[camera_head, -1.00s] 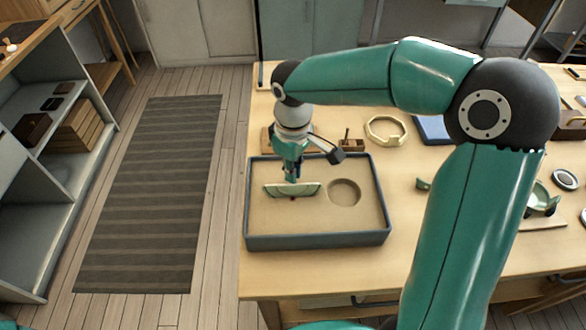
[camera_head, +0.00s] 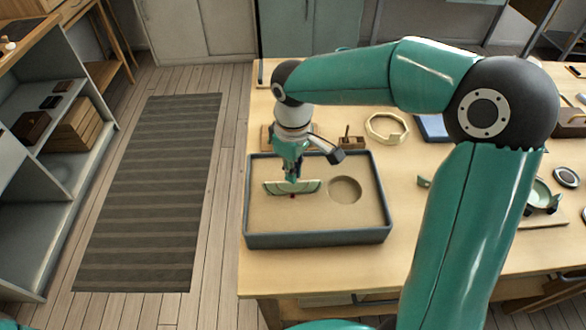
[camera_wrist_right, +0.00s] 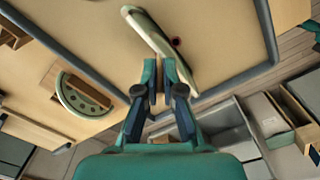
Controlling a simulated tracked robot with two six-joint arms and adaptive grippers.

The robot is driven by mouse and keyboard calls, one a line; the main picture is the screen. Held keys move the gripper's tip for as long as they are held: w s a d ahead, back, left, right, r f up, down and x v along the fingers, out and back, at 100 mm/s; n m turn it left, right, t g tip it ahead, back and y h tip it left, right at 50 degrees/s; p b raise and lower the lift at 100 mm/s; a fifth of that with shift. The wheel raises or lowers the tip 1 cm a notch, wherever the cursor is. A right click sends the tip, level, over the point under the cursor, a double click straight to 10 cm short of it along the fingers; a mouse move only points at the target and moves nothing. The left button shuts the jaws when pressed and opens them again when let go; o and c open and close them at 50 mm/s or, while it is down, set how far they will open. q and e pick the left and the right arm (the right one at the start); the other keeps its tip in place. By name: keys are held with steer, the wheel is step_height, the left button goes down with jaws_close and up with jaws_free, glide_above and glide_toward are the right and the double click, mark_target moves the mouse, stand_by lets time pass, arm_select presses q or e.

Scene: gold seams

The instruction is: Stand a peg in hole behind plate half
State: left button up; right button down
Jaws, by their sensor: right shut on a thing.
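A pale green plate half (camera_head: 306,188) stands on edge in the sand of a blue-rimmed tray (camera_head: 318,239), left of a round recess (camera_head: 344,189). Its edge also shows in the right wrist view (camera_wrist_right: 155,38). My right gripper (camera_head: 292,179) points down at the middle of the plate half, on its far side. In the wrist view the fingertips (camera_wrist_right: 161,68) are close together beside the plate half. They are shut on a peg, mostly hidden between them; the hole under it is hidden. A small dark red mark (camera_head: 292,196) shows on the near side. My left gripper is not in view.
Behind the tray stand a small wooden block (camera_head: 350,144) with upright pieces and a pale ring (camera_head: 386,130). A wooden stand with a half-round piece (camera_wrist_right: 85,94) lies beyond the tray wall. Dishes (camera_head: 541,194) sit at the right. The tray's front sand is clear.

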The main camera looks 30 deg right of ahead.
stand_by(0.4)
steer(key=c, duration=0.7)
jaws_free()
steer(key=shift+c, duration=0.2)
steer(key=shift+r, duration=0.1)
steer(key=shift+r+p, duration=2.55)
steer(key=shift+r, duration=0.4)
steer(key=shift+f, duration=0.1)
